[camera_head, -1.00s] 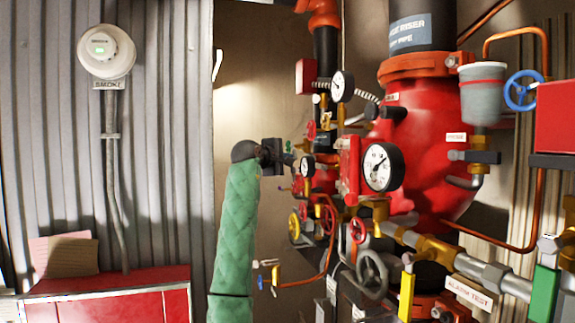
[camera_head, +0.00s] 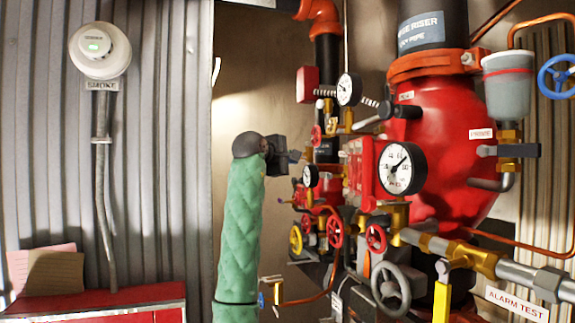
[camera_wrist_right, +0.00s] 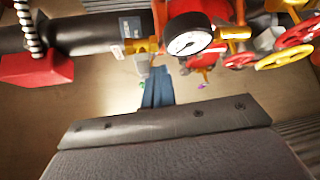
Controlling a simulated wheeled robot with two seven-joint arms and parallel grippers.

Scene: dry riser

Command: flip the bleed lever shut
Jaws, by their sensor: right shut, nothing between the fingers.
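No lever carries a readable bleed label. A purple tip also shows beyond the fingers in the right wrist view (camera_wrist_right: 201,86). My right gripper (camera_head: 299,157) ends the green-sleeved arm. It points right at the valve group, its fingers shut and empty. In the right wrist view the blue-grey fingers (camera_wrist_right: 157,88) reach toward a brass fitting (camera_wrist_right: 143,47); contact cannot be told. My left gripper is not in view.
A larger gauge (camera_head: 403,168) and the big red riser valve (camera_head: 450,140) stand to the right. A yellow lever (camera_head: 442,300) is at lower right, a dark-handled lever (camera_head: 508,151) higher up. Handwheels (camera_head: 390,288) crowd below.

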